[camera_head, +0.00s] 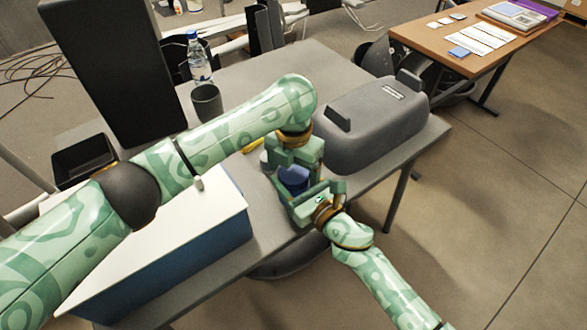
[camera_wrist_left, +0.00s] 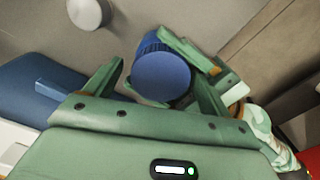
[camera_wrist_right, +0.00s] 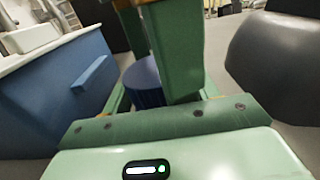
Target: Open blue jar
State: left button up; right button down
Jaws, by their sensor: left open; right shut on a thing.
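The blue jar (camera_head: 293,180) stands near the front edge of the grey table, partly hidden by both grippers. My right gripper (camera_head: 308,193) is shut on its side. In the right wrist view the ribbed blue jar (camera_wrist_right: 143,84) sits between the right fingers, partly behind the left gripper. My left gripper (camera_head: 294,163) is just above the jar, pointing down. In the left wrist view its open fingers (camera_wrist_left: 158,88) lie on either side of the round blue top (camera_wrist_left: 162,76), with gaps visible. The jar's lower part is hidden.
A large dark grey case (camera_head: 372,125) stands right of the grippers. A white-topped blue box (camera_head: 205,265) is at left. A dark cup (camera_head: 207,103), water bottle (camera_head: 198,60) and black monitor (camera_head: 112,70) stand behind. A small pale round object (camera_wrist_left: 88,12) lies near the jar.

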pick_arm(q)
notch_tip(320, 180, up, 4)
jog(key=shift+r, duration=0.15)
pick_arm(e)
jog(key=shift+c, duration=1.6)
grip_release()
